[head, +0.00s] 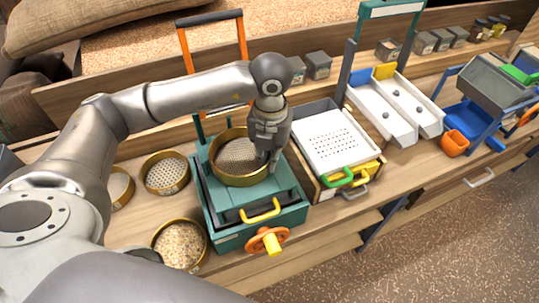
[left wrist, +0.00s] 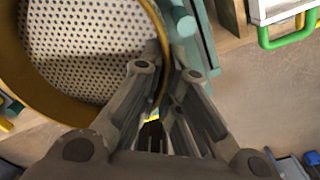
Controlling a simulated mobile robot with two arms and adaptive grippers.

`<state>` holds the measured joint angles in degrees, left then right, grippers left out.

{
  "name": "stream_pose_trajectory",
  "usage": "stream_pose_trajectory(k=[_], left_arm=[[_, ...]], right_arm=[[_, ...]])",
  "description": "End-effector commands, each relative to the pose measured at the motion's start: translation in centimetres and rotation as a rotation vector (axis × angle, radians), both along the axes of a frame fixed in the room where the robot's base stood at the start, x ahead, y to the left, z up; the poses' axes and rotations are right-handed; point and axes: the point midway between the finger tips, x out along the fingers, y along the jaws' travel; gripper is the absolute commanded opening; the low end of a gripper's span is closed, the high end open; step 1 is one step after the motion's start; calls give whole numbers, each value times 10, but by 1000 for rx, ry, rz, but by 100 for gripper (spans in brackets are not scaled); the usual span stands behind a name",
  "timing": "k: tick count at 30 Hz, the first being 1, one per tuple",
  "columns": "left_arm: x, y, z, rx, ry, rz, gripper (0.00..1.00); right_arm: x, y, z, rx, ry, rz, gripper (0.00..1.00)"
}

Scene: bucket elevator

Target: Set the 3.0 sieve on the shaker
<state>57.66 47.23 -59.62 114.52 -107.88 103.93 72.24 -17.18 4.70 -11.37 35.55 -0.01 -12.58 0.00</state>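A round sieve (head: 237,153) with a brass-coloured rim and perforated floor is on top of the teal shaker (head: 250,232); I cannot tell whether it is fully seated. No size mark is readable on it. My left gripper (head: 268,165) is at the sieve's right edge. In the left wrist view my left gripper (left wrist: 168,72) has its fingers apart, one on each side of the sieve's rim (left wrist: 30,85), with gaps visible beside the rim. The shaker has a yellow handle (head: 260,211) and an orange knob (head: 267,241) in front. My right gripper is not in view.
Left of the shaker are another perforated sieve (head: 165,173), a partly hidden round one (head: 121,187) and a round pan of grain (head: 180,245). A white perforated tray (head: 333,138) stands close right of the shaker. White chutes (head: 398,107) stand farther right.

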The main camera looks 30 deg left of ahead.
Motion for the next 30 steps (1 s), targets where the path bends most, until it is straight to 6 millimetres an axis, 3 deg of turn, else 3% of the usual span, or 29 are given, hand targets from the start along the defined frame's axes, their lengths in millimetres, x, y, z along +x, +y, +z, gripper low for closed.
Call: stream_pose_trajectory(k=[1, 7, 20, 23, 30], left_arm=[[0, 0, -3, -1, -1, 0, 0], [0, 0, -1, -1, 0, 0, 27], [0, 0, 6, 0, 0, 0, 27], [1, -1, 16, -2, -5, -1, 27], [2, -2, 74, -2, -8, -2, 27]], right_arm=[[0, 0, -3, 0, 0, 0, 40], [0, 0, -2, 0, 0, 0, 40], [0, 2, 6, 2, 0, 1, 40], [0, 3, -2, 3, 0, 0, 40], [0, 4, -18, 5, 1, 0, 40]])
